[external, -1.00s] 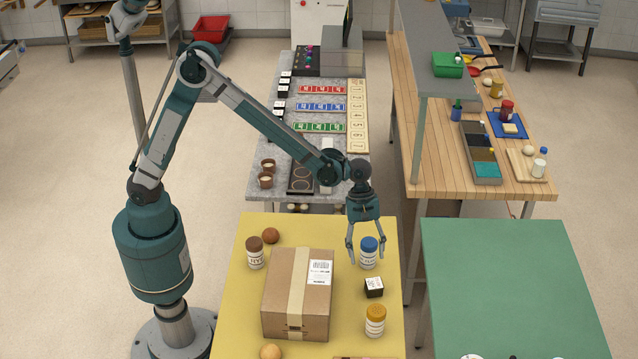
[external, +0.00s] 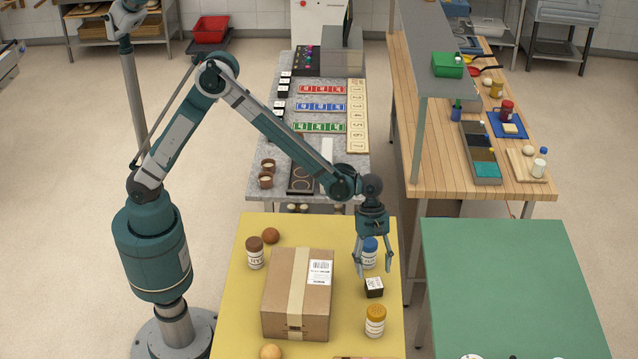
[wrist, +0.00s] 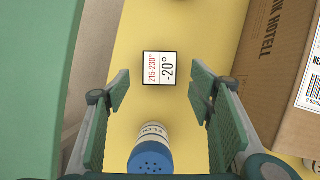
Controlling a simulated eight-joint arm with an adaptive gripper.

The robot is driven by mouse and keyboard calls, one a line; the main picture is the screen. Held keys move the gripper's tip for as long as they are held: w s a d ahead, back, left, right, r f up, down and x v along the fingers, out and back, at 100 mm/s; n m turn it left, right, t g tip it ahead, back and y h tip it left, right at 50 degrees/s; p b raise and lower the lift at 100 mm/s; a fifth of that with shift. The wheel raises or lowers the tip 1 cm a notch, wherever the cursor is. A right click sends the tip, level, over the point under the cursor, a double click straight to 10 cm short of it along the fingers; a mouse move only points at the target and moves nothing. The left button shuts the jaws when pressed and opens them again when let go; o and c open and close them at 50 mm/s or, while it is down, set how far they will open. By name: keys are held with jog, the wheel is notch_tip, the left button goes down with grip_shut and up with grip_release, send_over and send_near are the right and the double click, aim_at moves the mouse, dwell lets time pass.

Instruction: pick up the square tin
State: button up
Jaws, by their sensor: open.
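The square tin (external: 374,288) is a small dark block with a white printed top, standing on the yellow table. It also shows in the wrist view (wrist: 159,68), its label reading 215-230° and -20°. My gripper (external: 375,270) points down, open and empty, with its fingertips just behind and above the tin in the external view. In the wrist view the tin lies just beyond the gap between the open fingers (wrist: 159,86), apart from both.
A blue-lidded jar (external: 370,250) stands close behind the tin, partly hidden by my fingers. An orange-lidded jar (external: 375,322) stands in front of it. A large cardboard box (external: 285,290) is to the left. The table's right edge is close; a green table (external: 515,275) lies beyond a gap.

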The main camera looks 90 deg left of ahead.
aim_at(374, 283)
jog(key=shift+x, duration=0.85)
jog(key=shift+b+x, duration=0.4)
jog(key=shift+x, duration=2.2)
jog(key=c, duration=1.1)
jog(key=shift+r, duration=0.15)
notch_tip(374, 283, up, 10)
jog(key=shift+f+p, duration=0.15)
jog(key=shift+p, duration=0.35)
